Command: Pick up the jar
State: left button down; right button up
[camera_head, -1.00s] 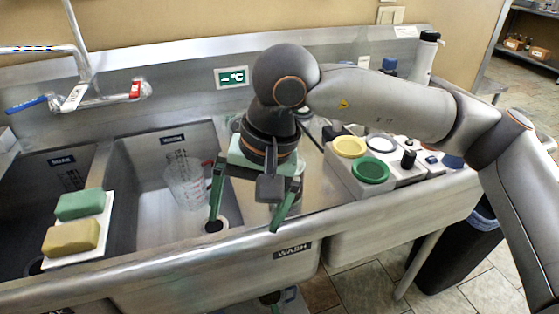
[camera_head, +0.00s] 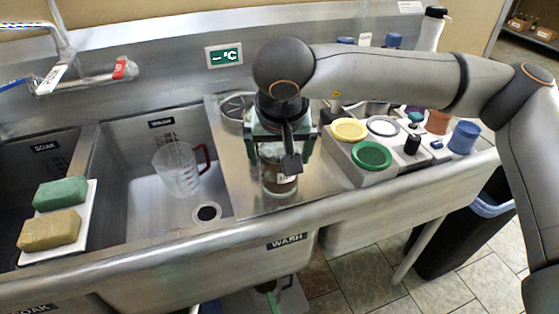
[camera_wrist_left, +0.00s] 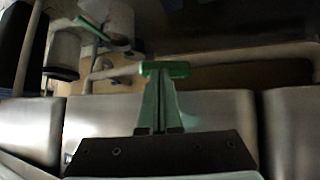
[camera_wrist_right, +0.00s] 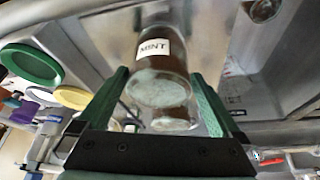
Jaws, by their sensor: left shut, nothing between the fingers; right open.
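In the right wrist view the jar (camera_wrist_right: 160,88) shows a white label reading MINT. My right gripper (camera_head: 281,150) is above it in the head view and hides its upper part. In the right wrist view my right gripper (camera_wrist_right: 161,80) is open, with one green finger on each side of the jar; contact cannot be told. My left gripper (camera_wrist_left: 158,75) is shut and empty in the left wrist view, outside the head view.
Left of the jar is the wash basin with a clear measuring jug (camera_head: 178,170). Yellow (camera_head: 349,129) and green (camera_head: 371,155) lids lie on a grey block close to the right. Sponges sit on a white tray (camera_head: 88,208). The steel front rim (camera_head: 340,200) runs before the jar.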

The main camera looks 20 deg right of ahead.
jog(key=x, duration=0.4)
jog(key=shift+f, duration=0.15)
jog(key=shift+c, duration=0.4)
jog(key=c, duration=1.2)
